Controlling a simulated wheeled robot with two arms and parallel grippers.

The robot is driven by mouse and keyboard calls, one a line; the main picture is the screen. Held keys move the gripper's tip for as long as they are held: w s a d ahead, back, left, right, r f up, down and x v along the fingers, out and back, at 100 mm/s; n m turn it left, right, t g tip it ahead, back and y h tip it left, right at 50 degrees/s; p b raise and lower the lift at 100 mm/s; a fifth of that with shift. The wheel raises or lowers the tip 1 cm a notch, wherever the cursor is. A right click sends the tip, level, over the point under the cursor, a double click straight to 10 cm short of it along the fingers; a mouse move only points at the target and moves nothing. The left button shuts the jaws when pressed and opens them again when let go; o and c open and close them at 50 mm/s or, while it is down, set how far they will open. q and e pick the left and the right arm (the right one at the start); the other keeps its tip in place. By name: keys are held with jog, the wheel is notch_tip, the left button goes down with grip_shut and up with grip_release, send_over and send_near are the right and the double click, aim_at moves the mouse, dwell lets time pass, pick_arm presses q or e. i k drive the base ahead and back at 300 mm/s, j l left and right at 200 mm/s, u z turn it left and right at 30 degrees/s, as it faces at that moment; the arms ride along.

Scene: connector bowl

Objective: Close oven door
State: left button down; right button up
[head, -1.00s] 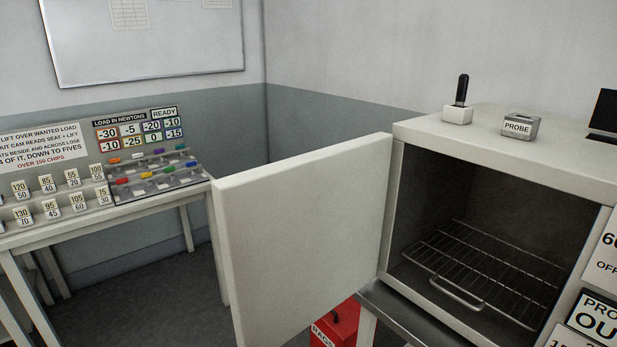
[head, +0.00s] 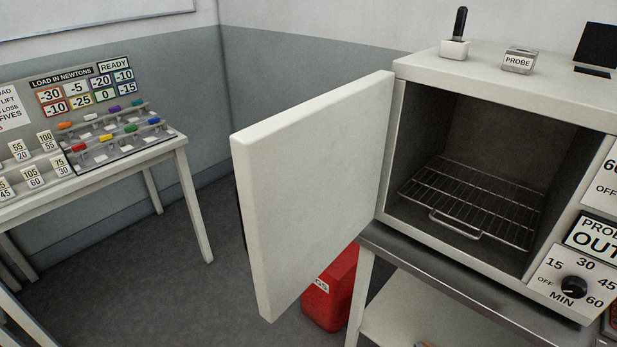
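The oven (head: 490,78) stands on a metal-topped bench at the right of the head view. Its white door (head: 315,185) is wide open, hinged at the left side of the opening and swung out toward me and to the left. Inside the dark cavity a wire rack (head: 470,200) with a front handle is in plain view, with nothing on it. The door's other face and any handle on it are mostly hidden. Neither of my grippers shows in the head view.
A red bin (head: 332,290) stands on the floor behind the door. A table with load chips (head: 107,130) is at the left. A probe block (head: 519,60) and a black-handled holder (head: 454,48) sit on the oven. A timer dial (head: 573,287) is at right. Floor left of the door is clear.

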aim_at(307, 174)
jog(key=i+j+z, duration=0.15)
jog(key=j+z, duration=0.3)
jog(key=j, duration=0.2)
jog(key=i+j+z, duration=0.1)
jog(key=j+z, duration=0.35)
jog(key=j, duration=0.2)
jog(key=j+z, duration=0.45)
jog(key=j, duration=0.2)
jog(key=i+j+z, duration=0.3)
jog(key=j+z, duration=0.15)
jog(key=j, duration=0.15)
jog(key=i+j+z, duration=0.2)
jog(key=j, duration=0.15)
jog(key=k+j+u, duration=0.2)
jog(key=k, duration=0.35)
jog(key=k+j+u, duration=0.1)
jog(key=k+u, duration=0.15)
jog(key=k, duration=0.35)
